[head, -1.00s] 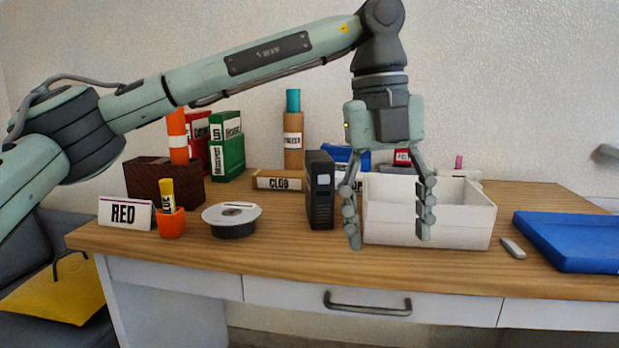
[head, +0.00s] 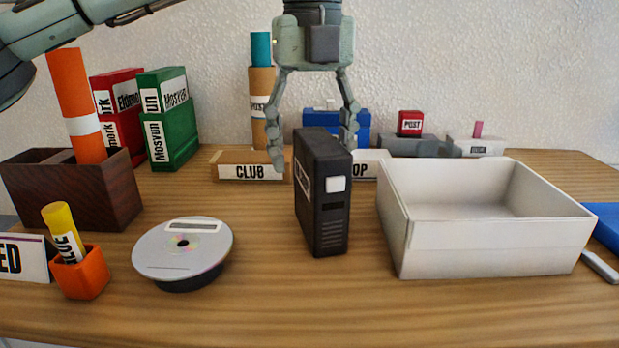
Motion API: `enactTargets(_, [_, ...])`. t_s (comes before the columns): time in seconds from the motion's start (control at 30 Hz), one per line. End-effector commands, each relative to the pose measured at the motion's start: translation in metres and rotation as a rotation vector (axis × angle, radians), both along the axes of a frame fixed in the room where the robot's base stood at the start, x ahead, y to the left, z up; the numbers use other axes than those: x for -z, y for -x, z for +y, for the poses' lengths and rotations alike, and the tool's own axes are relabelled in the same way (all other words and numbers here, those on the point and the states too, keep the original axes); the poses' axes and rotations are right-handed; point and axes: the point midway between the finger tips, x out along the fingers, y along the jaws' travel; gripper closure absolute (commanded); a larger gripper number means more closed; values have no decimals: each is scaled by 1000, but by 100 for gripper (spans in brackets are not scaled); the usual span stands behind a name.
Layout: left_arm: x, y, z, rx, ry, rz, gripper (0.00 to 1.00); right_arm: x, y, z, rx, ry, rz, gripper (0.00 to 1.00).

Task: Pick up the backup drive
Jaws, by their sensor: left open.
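The backup drive appears to be the black upright box (head: 322,195) with a white label and a small white square on its front, standing on the desk in the middle of the head view. My left gripper (head: 313,150) is open and points down, with its fingers spread to either side of the top of the box. The fingers look apart from the box, and the picture does not clearly show how far behind or above it they are. My right gripper is not in view.
A white open bin (head: 490,245) stands close on the right. A disc on a black spindle (head: 183,250) and an orange cup (head: 82,275) are on the left. The desk (head: 300,310) in front is clear.

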Motion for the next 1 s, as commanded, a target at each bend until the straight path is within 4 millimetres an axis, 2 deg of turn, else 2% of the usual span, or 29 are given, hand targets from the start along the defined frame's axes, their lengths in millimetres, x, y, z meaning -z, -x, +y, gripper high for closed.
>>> enactTargets(0.37, [37, 0, -4, 2, 0, 2, 36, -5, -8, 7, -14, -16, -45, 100])
enactTargets(0.6, [72, 1, -9, 1, 0, 2, 36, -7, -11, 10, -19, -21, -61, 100])
enactTargets(0.87, [76, 0, -9, 1, 0, 1, 36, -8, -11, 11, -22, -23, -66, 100])
enactTargets(1.0, [76, 0, -9, 1, 0, 1, 54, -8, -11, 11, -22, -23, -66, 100])
